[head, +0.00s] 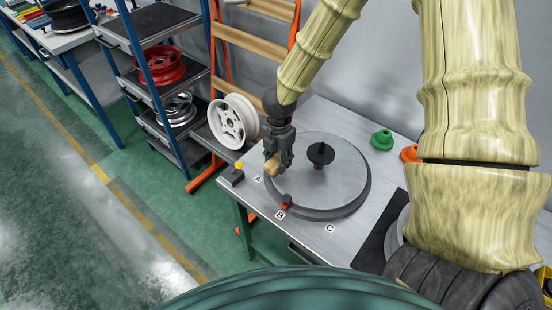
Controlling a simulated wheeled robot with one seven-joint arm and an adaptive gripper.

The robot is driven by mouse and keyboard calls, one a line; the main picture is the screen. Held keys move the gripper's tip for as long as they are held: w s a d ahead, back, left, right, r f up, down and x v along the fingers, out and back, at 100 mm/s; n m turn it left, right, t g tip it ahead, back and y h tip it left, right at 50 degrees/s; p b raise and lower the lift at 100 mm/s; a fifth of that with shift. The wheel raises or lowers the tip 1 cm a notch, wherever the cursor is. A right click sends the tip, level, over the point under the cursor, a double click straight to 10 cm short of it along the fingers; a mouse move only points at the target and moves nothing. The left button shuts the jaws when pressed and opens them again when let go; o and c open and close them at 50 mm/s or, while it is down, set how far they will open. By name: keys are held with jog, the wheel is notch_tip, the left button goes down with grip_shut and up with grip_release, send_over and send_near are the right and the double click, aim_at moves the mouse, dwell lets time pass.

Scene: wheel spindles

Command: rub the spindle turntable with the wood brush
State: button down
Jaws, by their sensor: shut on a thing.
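The spindle turntable (330,190) is a round grey disc on the grey workbench, with a black hub (320,154) standing at its middle. My gripper (273,162) points down over the disc's left edge. It is shut on a small tan block, the wood brush (271,167). The brush is at the left rim of the disc; I cannot tell whether it touches the surface. Most of the brush is hidden by the fingers.
A white wheel (233,121) is left of the bench. Shelves with a red wheel (163,66) stand further left.

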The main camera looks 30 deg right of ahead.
jog(key=shift+s+d+r+p, duration=0.1)
jog(key=shift+s+d+p, duration=0.2)
jog(key=shift+d, duration=0.55)
jog(key=shift+s+d+r+p, duration=0.15)
jog(key=shift+s+d, duration=0.2)
jog(key=shift+d, duration=0.5)
jog(key=shift+s+d+f+p, duration=0.1)
jog(key=shift+s+d+p, duration=0.2)
jog(key=shift+d, duration=0.55)
jog(key=shift+s+d, duration=0.25)
jog(key=shift+d, duration=0.15)
notch_tip(320, 180, up, 6)
jog(key=p, duration=0.4)
jog(key=shift+p, duration=0.4)
jog(key=shift+a+r+p, duration=0.1)
jog(key=shift+r+p, duration=1.1)
jog(key=shift+r, duration=0.3)
